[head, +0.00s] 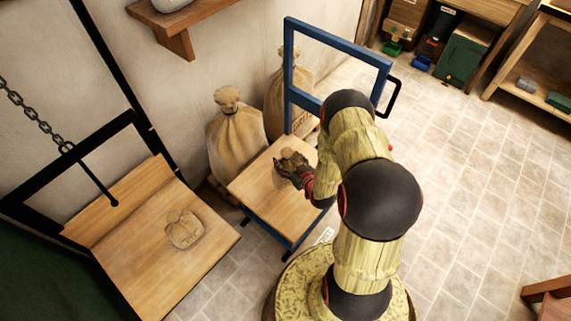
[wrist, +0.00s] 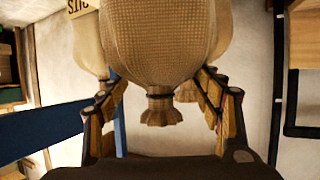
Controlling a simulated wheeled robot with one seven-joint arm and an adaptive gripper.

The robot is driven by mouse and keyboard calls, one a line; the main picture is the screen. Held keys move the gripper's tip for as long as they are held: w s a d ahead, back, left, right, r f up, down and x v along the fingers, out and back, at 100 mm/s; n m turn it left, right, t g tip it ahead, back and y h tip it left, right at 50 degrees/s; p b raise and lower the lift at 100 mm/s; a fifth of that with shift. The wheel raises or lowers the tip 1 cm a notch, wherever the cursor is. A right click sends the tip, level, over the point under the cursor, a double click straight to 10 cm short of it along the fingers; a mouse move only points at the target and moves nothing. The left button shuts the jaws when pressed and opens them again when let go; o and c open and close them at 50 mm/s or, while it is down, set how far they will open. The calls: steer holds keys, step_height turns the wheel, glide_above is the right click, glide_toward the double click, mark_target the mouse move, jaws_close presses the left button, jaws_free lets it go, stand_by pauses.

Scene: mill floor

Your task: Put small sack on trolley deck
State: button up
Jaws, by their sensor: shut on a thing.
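My gripper (head: 291,168) is shut on a small tan sack (head: 281,182), which sits between its fingers over the trolley deck (head: 257,193). The sack is partly hidden by the gripper in the head view; I cannot tell whether its base touches the deck. In the wrist view, the small sack (wrist: 160,45) fills the space between the fingers of my gripper (wrist: 165,95), its tied neck towards the palm. The trolley has a plain wooden deck and a blue frame with an upright handle (head: 335,42) at the back.
Two large tied sacks (head: 236,135) stand against the wall behind the trolley. At the left, a wooden platform (head: 135,265) with a black frame and chain carries a tan pouch-like thing (head: 184,229). Shelves and a green box (head: 467,55) stand at the back right.

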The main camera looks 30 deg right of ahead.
mark_target(292, 166)
steer(key=shift+w+d+f, duration=0.4)
step_height(292, 166, down, 4)
steer(key=b, duration=0.2)
steer(key=shift+w+d+r+b, duration=0.1)
steer(key=shift+r+b, duration=0.15)
steer(key=shift+b, duration=0.05)
steer(key=shift+r, duration=0.1)
steer(key=o, duration=2.1)
steer(key=shift+f, duration=0.25)
steer(key=shift+c, duration=0.2)
steer(key=shift+r, duration=0.1)
